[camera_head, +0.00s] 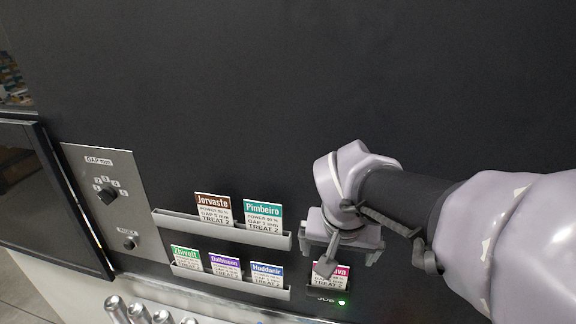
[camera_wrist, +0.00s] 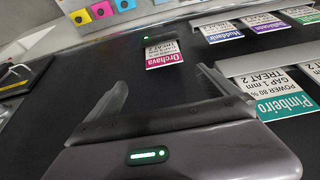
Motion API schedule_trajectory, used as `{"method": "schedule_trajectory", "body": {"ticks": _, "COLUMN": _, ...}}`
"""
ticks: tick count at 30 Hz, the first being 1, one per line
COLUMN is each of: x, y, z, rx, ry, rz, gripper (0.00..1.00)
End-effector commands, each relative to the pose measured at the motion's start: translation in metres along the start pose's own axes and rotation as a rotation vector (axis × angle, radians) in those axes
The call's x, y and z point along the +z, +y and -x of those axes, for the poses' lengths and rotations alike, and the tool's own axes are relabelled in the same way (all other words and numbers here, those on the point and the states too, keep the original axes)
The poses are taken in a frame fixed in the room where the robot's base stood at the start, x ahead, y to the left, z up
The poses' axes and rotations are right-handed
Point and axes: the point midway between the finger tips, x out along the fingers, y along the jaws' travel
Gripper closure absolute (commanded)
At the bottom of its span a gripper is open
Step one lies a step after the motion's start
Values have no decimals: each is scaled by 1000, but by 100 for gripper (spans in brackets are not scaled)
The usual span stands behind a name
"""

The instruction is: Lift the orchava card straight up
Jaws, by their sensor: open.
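The Orchava card (camera_wrist: 164,54) has a magenta top band and a white lower part that reads TREAT 2. In the wrist view it stands in its slot, ahead of my gripper (camera_wrist: 160,88), whose two fingers are spread apart with nothing between them. In the head view the card (camera_head: 334,280) is partly hidden behind my gripper (camera_head: 345,262), and only the end of its name shows. A green light (camera_head: 341,302) glows just below it beside a JOB label. I cannot tell the exact gap between fingertips and card.
Left of the card, an upper rack (camera_head: 222,233) holds the Jorvaste (camera_head: 213,209) and Pimbeiro (camera_head: 263,216) cards. A lower rack (camera_head: 230,283) holds three more cards. A knob panel (camera_head: 117,200) is further left. Silver cans (camera_head: 138,313) stand below. The dark wall above is clear.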

Motion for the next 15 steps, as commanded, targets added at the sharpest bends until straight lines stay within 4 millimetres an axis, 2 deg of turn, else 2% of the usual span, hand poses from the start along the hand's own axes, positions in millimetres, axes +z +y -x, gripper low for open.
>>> {"method": "schedule_trajectory", "body": {"ticks": 1, "x": 1, "y": 0, "z": -15, "rx": 3, "ry": -6, "rz": 1, "gripper": 2}}
{"method": "schedule_trajectory", "body": {"ticks": 3, "x": 1, "y": 0, "z": -31, "rx": 1, "ry": -5, "rz": -1, "gripper": 2}}
{"method": "schedule_trajectory", "body": {"ticks": 8, "x": 1, "y": -1, "z": -50, "rx": 0, "ry": -2, "rz": 0, "gripper": 2}}
{"method": "schedule_trajectory", "body": {"ticks": 15, "x": 3, "y": -7, "z": -94, "rx": 1, "ry": -3, "rz": 1, "gripper": 2}}
